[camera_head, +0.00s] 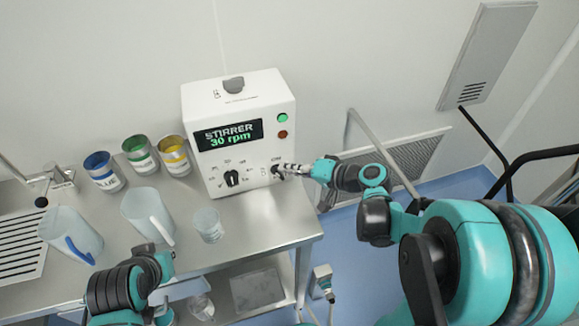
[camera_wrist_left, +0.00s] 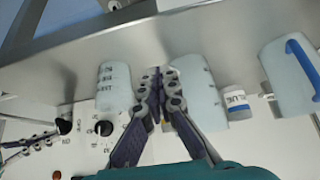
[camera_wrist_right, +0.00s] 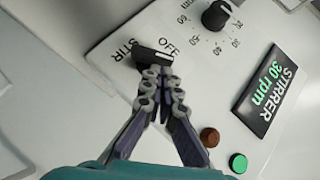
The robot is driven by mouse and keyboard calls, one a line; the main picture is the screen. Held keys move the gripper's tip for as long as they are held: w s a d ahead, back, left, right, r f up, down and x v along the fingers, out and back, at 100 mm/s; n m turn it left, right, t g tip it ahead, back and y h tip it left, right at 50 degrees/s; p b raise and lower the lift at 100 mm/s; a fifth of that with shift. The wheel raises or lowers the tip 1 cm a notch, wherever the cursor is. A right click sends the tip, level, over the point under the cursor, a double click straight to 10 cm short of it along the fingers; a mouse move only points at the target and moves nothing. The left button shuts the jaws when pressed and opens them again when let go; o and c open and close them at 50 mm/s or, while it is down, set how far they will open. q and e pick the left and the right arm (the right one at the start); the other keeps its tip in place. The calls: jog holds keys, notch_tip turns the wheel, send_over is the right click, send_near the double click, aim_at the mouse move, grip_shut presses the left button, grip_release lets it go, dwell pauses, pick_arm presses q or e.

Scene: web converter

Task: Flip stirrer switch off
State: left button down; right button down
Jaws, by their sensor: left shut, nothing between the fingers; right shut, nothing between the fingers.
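The stirrer (camera_head: 262,98) is a white box on the steel bench, its display (camera_head: 229,135) reading "STIRRER 30 rpm". Its black dial (camera_head: 232,178) is at the lower middle of the front. The black stirrer switch (camera_wrist_right: 152,55) shows in the right wrist view beside an "OFF" label. My right gripper (camera_wrist_right: 158,76) is shut and empty, its fingertips right at the switch; I cannot tell whether they touch. In the head view the right gripper (camera_head: 283,169) partly covers the switch. My left gripper (camera_wrist_left: 160,75) is shut and empty near the front of the bench.
Blue (camera_head: 104,172), green (camera_head: 139,153) and yellow (camera_head: 173,155) cans stand left of the stirrer. Two jugs (camera_head: 72,237) (camera_head: 148,214) and a clear beaker (camera_head: 208,226) stand in front. Green (camera_head: 282,118) and red (camera_head: 282,134) buttons sit beside the display. Open floor lies right.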

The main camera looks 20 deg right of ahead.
aim_at(269, 165)
pick_arm(q)
jog(key=shift+r, duration=0.3)
pick_arm(e)
jog(key=shift+a+r, duration=0.1)
jog(key=shift+a+r+n+h+p, duration=0.35)
jog(key=shift+n+h+p, duration=0.4)
jog(key=shift+p, duration=0.8)
jog(key=shift+a+r+n+g+h+p, duration=0.15)
jog(key=shift+a+n+g+h+p, duration=0.3)
jog(key=shift+h+p, duration=0.7)
jog(key=shift+a+n+h+p, duration=0.4)
jog(key=shift+n+h, duration=0.1)
jog(key=shift+h, duration=0.4)
pick_arm(q)
notch_tip(269, 165, up, 6)
jog(key=shift+a+f, duration=0.1)
jog(key=shift+a, duration=0.05)
pick_arm(e)
jog(key=shift+a+f, duration=0.1)
jog(key=shift+f, duration=0.1)
pick_arm(q)
jog(key=shift+a, duration=0.3)
pick_arm(e)
jog(key=shift+a+f, duration=0.1)
jog(key=shift+a, duration=0.25)
pick_arm(q)
jog(key=shift+r+p, duration=0.7)
jog(key=shift+p, duration=0.05)
pick_arm(e)
jog(key=shift+r, duration=0.8)
